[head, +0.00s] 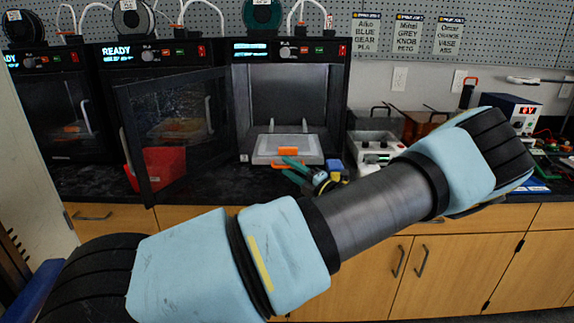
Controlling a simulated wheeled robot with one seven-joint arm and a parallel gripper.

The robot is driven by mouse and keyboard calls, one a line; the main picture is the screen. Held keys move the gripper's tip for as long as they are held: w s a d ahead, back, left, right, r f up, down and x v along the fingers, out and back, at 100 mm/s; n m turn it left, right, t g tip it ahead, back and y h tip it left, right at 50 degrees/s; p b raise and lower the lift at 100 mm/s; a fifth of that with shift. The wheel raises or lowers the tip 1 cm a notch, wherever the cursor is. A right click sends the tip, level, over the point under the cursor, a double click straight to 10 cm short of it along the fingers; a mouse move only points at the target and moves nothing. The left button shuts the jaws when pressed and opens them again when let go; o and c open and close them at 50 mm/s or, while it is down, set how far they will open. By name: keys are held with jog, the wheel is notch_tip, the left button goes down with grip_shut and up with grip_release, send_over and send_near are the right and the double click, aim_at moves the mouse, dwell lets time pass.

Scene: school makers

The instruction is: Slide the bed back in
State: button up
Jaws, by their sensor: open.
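The light grey print bed (263,151) sticks out forward from the open chamber of the right-hand printer (341,95). A small orange printed part (288,151) sits on it, and an orange tab shows at its front edge. The printer's dark see-through door (119,120) is swung open to the left. My arm crosses the view from lower left to upper right, in front of the counter. My gripper is not visible; neither its jaws nor any contact with the bed shows.
Green-handled tools and other hand tools (320,180) lie just in front of the bed, partly behind my arm. A red bin (162,168) stands behind the open door. Two more printers with shut doors stand left. A grey device (376,146) and a power supply (511,108) stand right.

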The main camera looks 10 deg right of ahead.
jog(key=shift+w+a+r, duration=0.1)
jog(key=shift+w+a, duration=0.25)
jog(key=shift+w, duration=0.15)
grip_shut()
dwell(1.2)
